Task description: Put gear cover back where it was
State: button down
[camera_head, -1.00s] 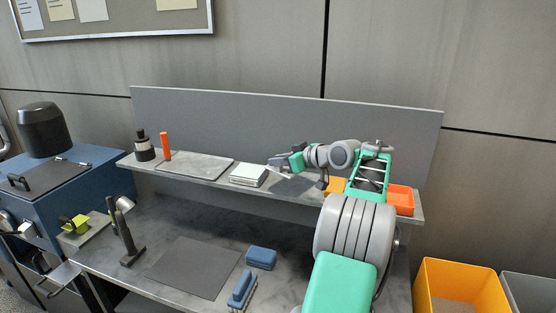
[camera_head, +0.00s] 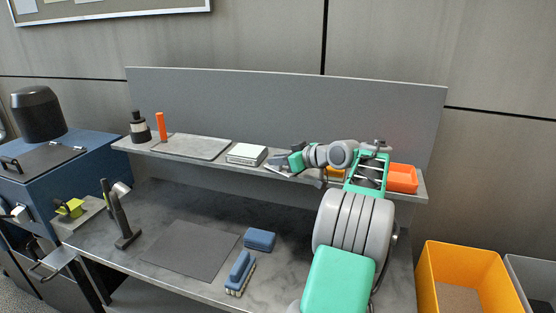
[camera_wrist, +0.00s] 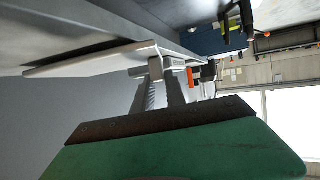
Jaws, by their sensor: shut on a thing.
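My gripper (camera_head: 284,164) is at the front edge of the raised shelf (camera_head: 215,163), just right of a white stack (camera_head: 246,153). In the wrist view my gripper (camera_wrist: 155,80) has its fingers closed on a thin, flat, pale plate (camera_wrist: 90,61), which looks like the gear cover. In the head view only a small pale sliver of the plate (camera_head: 275,168) shows beside the fingertips. Whether it touches the shelf cannot be told.
Below lie a dark mat (camera_head: 190,249), a blue block (camera_head: 260,239) and a brush (camera_head: 240,272).

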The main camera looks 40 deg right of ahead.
jog(key=shift+f, duration=0.2)
jog(key=c, duration=1.3)
grip_release()
jog(key=shift+o, duration=0.2)
jog(key=shift+f, duration=0.15)
jog(key=o, duration=0.3)
jog(key=shift+s+b, duration=0.1)
jog(key=shift+b, duration=0.2)
jog(key=b+v, duration=0.1)
jog(key=v, duration=0.6)
jog(key=shift+s, duration=0.3)
